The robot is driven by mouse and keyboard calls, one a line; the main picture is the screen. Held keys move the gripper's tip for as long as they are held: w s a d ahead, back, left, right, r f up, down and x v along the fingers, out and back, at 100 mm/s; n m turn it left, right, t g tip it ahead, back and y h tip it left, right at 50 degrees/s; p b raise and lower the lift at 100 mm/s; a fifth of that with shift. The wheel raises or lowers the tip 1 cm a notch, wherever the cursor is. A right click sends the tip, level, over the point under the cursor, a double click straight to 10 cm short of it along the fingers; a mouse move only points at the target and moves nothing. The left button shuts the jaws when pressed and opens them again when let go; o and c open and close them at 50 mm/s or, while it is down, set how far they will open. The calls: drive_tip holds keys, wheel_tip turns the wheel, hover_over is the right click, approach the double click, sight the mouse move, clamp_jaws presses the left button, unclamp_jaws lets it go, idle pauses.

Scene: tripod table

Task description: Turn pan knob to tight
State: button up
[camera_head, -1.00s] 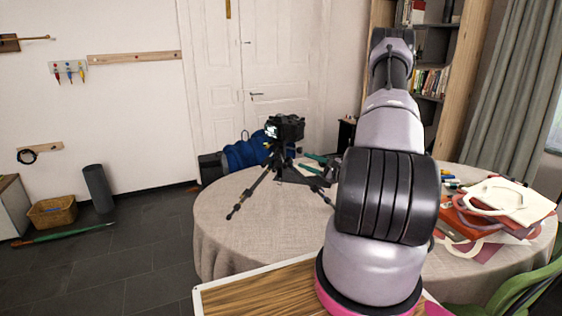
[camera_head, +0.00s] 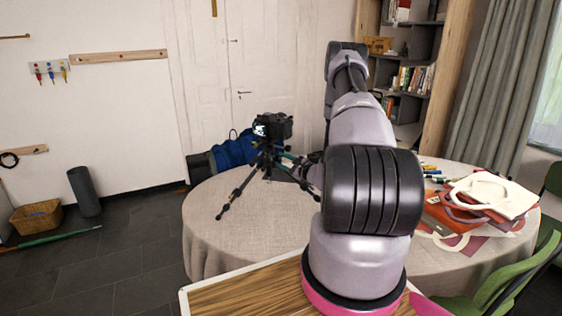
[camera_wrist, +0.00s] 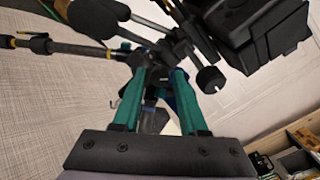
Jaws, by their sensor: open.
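A black camera (camera_head: 273,126) sits on a black tripod (camera_head: 236,192) standing on the round table. In the wrist view the camera body (camera_wrist: 245,35) is at the upper right, with tripod parts across the top. A small dark round knob (camera_wrist: 210,80) on a thin shaft hangs below them, just right of my right fingertip; I cannot tell if it is the pan knob. My gripper (camera_wrist: 158,75) has teal fingers spread apart, close to the tripod parts. Dark parts show between and behind the fingers; contact is unclear. In the head view the gripper is partly hidden by my arm.
The round table (camera_head: 225,245) has a beige cloth. Red and white bags (camera_head: 490,200) and markers lie on its right side. A wooden-topped surface (camera_head: 240,297) is in front, and a green chair (camera_head: 495,295) at the lower right. A blue bag (camera_head: 235,150) is behind the tripod.

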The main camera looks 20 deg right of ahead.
drive_tip(key=shift+w, duration=0.1)
clamp_jaws()
drive_tip(key=shift+m, duration=0.3)
drive_tip(key=m, duration=0.2)
drive_tip(key=shift+m, duration=2.3)
unclamp_jaws()
